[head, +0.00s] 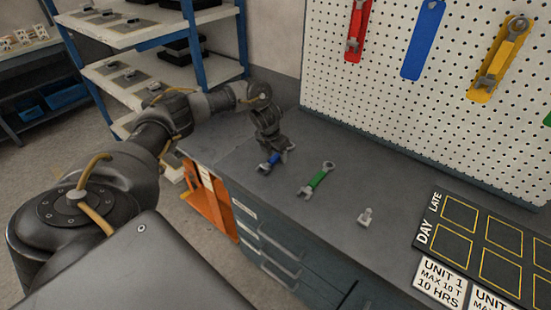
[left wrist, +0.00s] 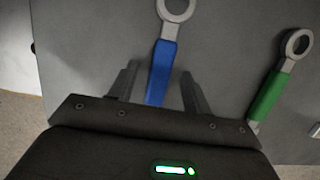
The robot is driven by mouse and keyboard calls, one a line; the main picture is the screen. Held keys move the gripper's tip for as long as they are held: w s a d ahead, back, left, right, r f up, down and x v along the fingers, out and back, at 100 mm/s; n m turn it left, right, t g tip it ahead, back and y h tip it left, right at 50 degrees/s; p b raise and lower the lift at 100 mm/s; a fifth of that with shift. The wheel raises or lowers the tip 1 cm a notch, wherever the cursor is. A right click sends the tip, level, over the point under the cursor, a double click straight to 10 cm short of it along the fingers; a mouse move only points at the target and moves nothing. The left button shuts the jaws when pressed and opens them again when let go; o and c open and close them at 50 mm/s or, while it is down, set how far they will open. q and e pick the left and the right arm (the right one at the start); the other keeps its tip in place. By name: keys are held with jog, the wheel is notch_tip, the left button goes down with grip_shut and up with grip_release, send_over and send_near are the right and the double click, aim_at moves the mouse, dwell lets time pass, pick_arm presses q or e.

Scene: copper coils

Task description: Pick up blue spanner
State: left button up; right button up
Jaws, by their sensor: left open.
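The blue spanner (head: 272,161) lies on the grey bench top near its left end, partly hidden by my left gripper in the head view. In the left wrist view the blue spanner (left wrist: 162,72) has a blue handle and a grey ring end pointing away from the gripper. My left gripper (head: 268,150) is right over it; in the left wrist view the open fingers (left wrist: 158,88) stand on either side of the blue handle, with gaps visible at both sides. The handle's lower end is hidden by the gripper body. My right gripper is out of view.
A green spanner (head: 318,179) lies to the right on the bench (head: 345,190), with a small white object (head: 366,216) beyond it. A pegboard (head: 400,100) with red and yellow spanner holders and an empty blue outline (head: 423,40) stands behind. A marked board (head: 480,240) lies at right.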

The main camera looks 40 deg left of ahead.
aim_at(275, 158)
pick_arm(q)
jog(key=shift+f, duration=0.1)
jog(key=shift+c, duration=0.4)
grip_shut()
jog(key=shift+w+r+b, duration=0.1)
jog(key=shift+r+b, duration=0.25)
jog(key=shift+r, duration=0.3)
jog(key=b+v, duration=0.1)
jog(key=v, duration=0.2)
jog(key=shift+d+r, duration=0.15)
jog(key=shift+r, duration=0.1)
jog(key=s+d+r+p, duration=0.3)
jog(key=s+r, duration=0.5)
jog(key=s, duration=0.5)
jog(key=shift+d+r, duration=0.25)
jog(key=shift+r, duration=0.05)
